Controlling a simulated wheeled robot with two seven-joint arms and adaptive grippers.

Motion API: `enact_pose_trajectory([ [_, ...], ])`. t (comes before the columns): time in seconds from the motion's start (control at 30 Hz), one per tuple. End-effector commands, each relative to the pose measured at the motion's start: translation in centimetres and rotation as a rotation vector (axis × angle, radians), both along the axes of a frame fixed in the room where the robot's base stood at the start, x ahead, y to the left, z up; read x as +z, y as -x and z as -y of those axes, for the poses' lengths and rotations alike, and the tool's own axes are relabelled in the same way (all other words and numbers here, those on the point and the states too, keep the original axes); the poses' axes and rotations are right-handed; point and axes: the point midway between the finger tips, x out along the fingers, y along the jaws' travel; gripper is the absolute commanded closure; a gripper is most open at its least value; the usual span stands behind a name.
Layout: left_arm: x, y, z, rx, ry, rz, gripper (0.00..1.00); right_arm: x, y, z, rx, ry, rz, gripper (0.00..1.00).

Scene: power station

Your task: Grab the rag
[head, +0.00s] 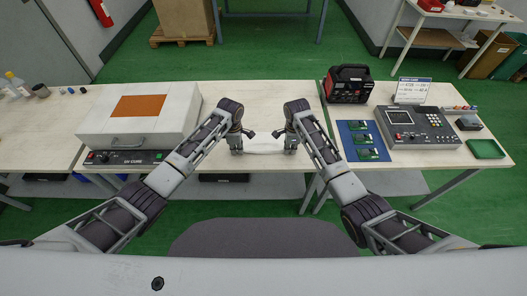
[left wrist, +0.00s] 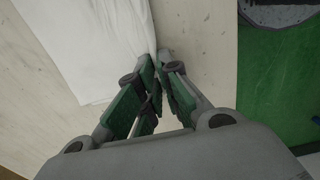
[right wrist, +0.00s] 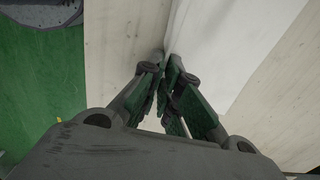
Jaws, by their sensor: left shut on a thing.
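The white rag (head: 265,147) lies near the front edge of the middle table, between my two grippers. My left gripper (head: 237,148) is shut on the rag's left edge. In the left wrist view the rag (left wrist: 95,45) reaches the fingertips (left wrist: 154,62). My right gripper (head: 291,148) is at the rag's right edge. In the right wrist view its fingertips (right wrist: 164,62) are close together, with the rag (right wrist: 215,50) running in to them. The fingers hide the pinched parts of the rag.
A white UV box (head: 142,112) with an orange panel stands left. A black and red device (head: 348,84), a blue mat (head: 362,141) with green boards and a grey console (head: 412,126) stand right. The tabletop (head: 272,100) behind the rag is clear.

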Motion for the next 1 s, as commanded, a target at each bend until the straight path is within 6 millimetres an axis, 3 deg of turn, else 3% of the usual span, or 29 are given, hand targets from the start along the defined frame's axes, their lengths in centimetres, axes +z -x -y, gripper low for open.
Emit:
enact_pose_trajectory([
  [1.0, 3.4, 0.0, -0.1, 0.001, -0.001, 0.001, 1.0, 3.3, 0.0, 0.1, -0.001, 0.001, 0.0, 1.0],
])
